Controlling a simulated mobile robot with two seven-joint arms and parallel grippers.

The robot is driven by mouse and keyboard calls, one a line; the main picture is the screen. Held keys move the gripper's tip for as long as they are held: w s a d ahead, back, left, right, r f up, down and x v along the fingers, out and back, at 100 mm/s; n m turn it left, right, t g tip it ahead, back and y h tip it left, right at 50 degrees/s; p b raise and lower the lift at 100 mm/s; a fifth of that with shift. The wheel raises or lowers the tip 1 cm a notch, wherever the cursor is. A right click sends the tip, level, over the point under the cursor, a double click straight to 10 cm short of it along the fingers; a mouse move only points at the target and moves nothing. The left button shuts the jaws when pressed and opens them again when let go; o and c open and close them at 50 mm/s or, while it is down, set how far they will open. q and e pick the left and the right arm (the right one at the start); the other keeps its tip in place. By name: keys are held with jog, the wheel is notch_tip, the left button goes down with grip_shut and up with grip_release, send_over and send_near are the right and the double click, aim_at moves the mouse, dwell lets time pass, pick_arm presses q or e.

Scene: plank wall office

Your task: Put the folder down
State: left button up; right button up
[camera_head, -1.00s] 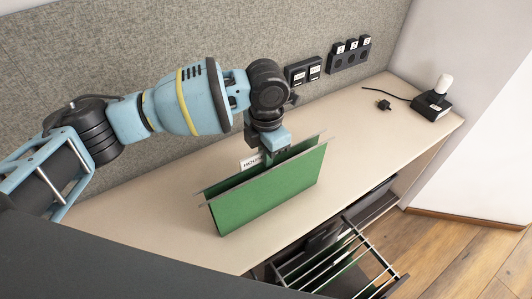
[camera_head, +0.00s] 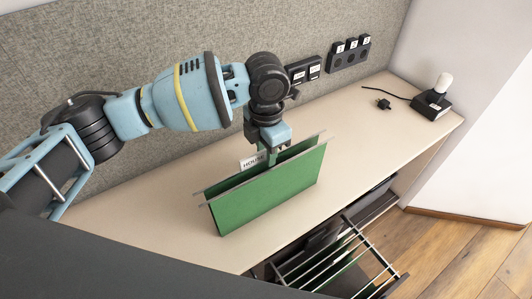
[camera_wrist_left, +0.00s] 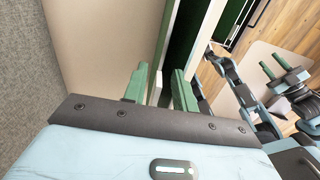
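The green hanging folder (camera_head: 265,192) stands upright on the desk (camera_head: 160,225), its two sides a little apart, grey rails along the top and a white label tab (camera_head: 253,162) at its upper edge. My left gripper (camera_head: 272,157) is at the top edge of the folder, pointing down. In the left wrist view, its green fingers (camera_wrist_left: 160,88) are apart with the tab and folder edge (camera_wrist_left: 178,45) between them; a gap shows, so it looks open. My right gripper (camera_wrist_left: 279,65) shows at the right of the left wrist view, its fingers apart and empty.
An open drawer with hanging rails (camera_head: 340,262) sticks out below the desk front. A black box with a white bulb-like top (camera_head: 434,101) and a cable are at the desk's far right. Sockets (camera_head: 348,54) line the grey panel. Desk right of the folder is clear.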

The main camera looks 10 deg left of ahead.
pick_arm(q)
notch_tip(320, 180, up, 9)
jog(key=shift+r, duration=0.95)
